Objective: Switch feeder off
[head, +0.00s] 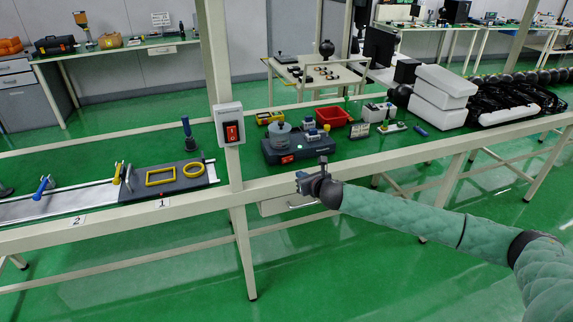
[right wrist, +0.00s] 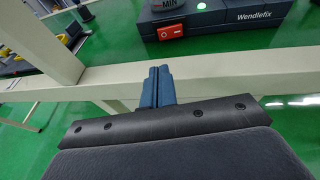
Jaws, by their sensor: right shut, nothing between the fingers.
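The feeder (head: 305,147) is a dark grey box with a round grey bowl on top, standing on the green bench. Its red switch (head: 287,159) is on the front face at the left. In the right wrist view the switch (right wrist: 171,32) shows beside the "Wendlefix" lettering on the feeder (right wrist: 235,22). My right gripper (head: 301,182) is shut and empty, in front of the bench edge and below the switch, apart from it. Its closed blue fingers (right wrist: 159,72) point towards the switch in the wrist view. My left gripper is not in view.
A white post (head: 217,75) left of the feeder carries a box with another red switch (head: 231,131). The pale bench rail (head: 352,167) runs between my gripper and the feeder. A red bin (head: 333,116) stands behind it, white boxes (head: 440,100) to the right.

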